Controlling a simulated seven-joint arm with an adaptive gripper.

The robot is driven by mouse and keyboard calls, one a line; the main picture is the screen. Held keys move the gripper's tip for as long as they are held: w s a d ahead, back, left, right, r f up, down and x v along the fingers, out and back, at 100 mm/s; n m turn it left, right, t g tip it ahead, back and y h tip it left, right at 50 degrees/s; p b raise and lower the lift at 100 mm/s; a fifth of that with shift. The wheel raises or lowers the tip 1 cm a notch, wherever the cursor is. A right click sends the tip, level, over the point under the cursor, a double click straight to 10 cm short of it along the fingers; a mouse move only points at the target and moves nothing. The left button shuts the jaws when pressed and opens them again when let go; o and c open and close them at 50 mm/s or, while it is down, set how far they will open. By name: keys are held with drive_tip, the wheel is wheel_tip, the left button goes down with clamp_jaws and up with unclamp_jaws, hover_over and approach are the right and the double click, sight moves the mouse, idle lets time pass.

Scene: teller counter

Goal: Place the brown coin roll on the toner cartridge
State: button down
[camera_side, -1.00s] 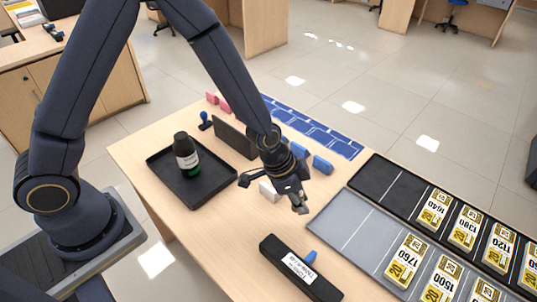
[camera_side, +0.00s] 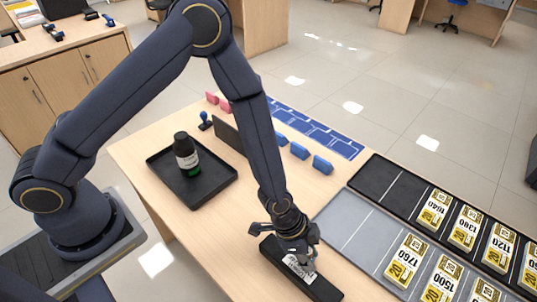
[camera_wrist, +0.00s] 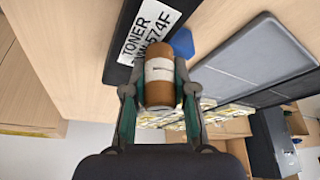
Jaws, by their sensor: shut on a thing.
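The brown coin roll (camera_wrist: 161,95), with a white paper band, is between the two fingers of my gripper (camera_wrist: 159,92) in the wrist view. My gripper (camera_side: 300,258) is shut on it. The toner cartridge (camera_side: 318,287) is a long black block with a white label, lying near the table's front edge. In the wrist view the cartridge (camera_wrist: 124,40) is just beyond the roll, its label partly covered by the roll's far end. In the side view my gripper is low over the cartridge's middle and hides part of it. I cannot tell whether roll and cartridge touch.
A blue object (camera_wrist: 203,42) lies beside the cartridge. A black tray (camera_side: 218,185) holds a dark bottle (camera_side: 187,157) at the left. Grey (camera_side: 345,232) and black (camera_side: 376,180) trays with banknote bundles stand right. Blue blocks (camera_side: 300,151) stand at the back.

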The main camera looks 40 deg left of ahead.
drive_tip(key=shift+f, duration=0.1)
drive_tip(key=c, duration=0.9)
unclamp_jaws()
drive_tip(key=shift+c, duration=0.2)
drive_tip(key=s+a+r+n+t+y, duration=0.1)
drive_tip(key=a+r+n, duration=0.2)
drive_tip(key=a+r, duration=0.9)
drive_tip(key=s+a+r+n+t+y, duration=0.1)
drive_tip(key=a+r+n+t, duration=0.15)
drive_tip(key=a+r, duration=0.9)
drive_tip(key=s+a+r+n+y, duration=0.1)
drive_tip(key=s+a+r+n, duration=0.4)
drive_tip(key=s+r, duration=0.4)
drive_tip(key=shift+s+r+n+y, duration=0.15)
drive_tip(key=shift+r+n+y, duration=0.25)
drive_tip(key=shift+r+n, duration=0.35)
